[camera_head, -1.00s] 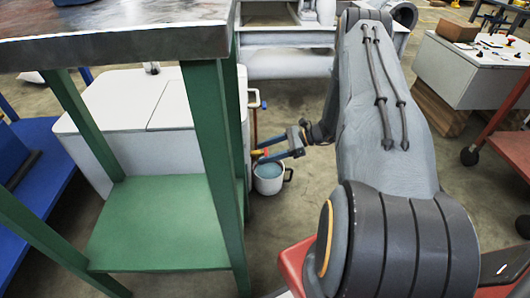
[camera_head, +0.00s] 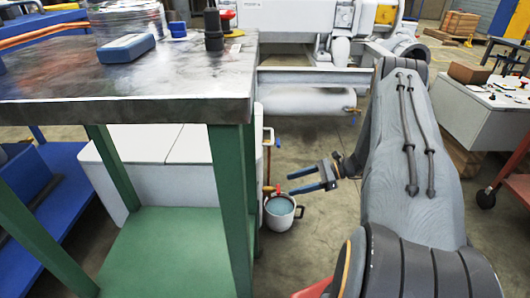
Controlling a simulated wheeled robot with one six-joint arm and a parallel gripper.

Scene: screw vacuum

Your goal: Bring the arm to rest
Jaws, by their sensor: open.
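My arm reaches down on the right side of the head view. My gripper (camera_head: 302,182) is at its far end, with two blue fingers spread apart and pointing left. It is open and nothing shows between the fingers. Below and just left of it a white mug-like pot (camera_head: 281,212) with a dark handle and bluish contents stands on the floor. A small red and yellow fitting (camera_head: 272,190) is above the pot's left rim, close to the fingertips. I cannot tell whether the fingers touch it.
A green-legged workbench (camera_head: 130,98) with a metal top stands close on the left, holding a blue box (camera_head: 126,48) and a dark cylinder (camera_head: 213,30). A white cabinet (camera_head: 160,160) is behind its legs. Large pale machinery (camera_head: 300,98) is beyond. A white console (camera_head: 480,110) is at right.

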